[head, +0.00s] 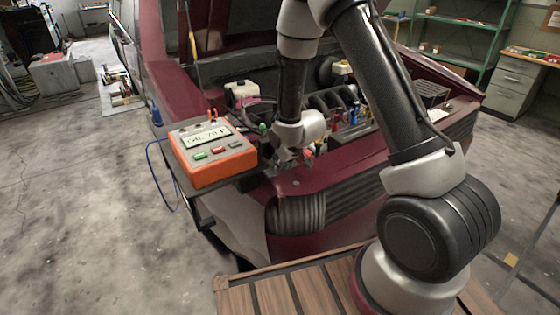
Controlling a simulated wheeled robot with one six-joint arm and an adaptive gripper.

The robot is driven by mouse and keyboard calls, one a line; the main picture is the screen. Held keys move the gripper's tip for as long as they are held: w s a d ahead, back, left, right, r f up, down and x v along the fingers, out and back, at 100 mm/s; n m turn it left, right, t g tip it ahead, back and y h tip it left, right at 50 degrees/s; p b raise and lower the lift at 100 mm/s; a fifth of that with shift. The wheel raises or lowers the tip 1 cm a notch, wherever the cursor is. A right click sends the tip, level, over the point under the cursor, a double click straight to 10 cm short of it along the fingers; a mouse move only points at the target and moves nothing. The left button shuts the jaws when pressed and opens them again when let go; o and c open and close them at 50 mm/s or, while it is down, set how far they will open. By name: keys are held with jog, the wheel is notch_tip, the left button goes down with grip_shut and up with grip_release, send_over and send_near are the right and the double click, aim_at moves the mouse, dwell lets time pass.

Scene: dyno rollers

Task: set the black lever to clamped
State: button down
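I cannot pick out the black lever with certainty; it may be hidden behind my arm or lost among the dark engine parts. My gripper (286,157) points down at the front edge of the dark red car's open engine bay, just right of the orange meter (213,172). Its fingers are small and dark against the bay, so I cannot tell whether they are open or shut. A small red part (308,153) shows right beside the gripper, and a green-topped part (263,128) stands to its left; I cannot tell whether the gripper touches either.
The meter has a lit display and coloured buttons and sits on a dark shelf. A blue cable (150,160) loops from it. Coloured-handled tools (355,112) stand in the bay, right of my gripper. A slatted wooden surface (265,299) lies in front; the left floor is open.

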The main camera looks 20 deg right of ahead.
jog(key=shift+s+f+t, duration=0.1)
jog(key=shift+f+t, duration=0.05)
jog(key=shift+t, duration=0.25)
jog(key=c, duration=1.3)
grip_release()
jog(key=v, duration=1.2)
jog(key=shift+d, duration=0.15)
jog(key=shift+c, duration=0.3)
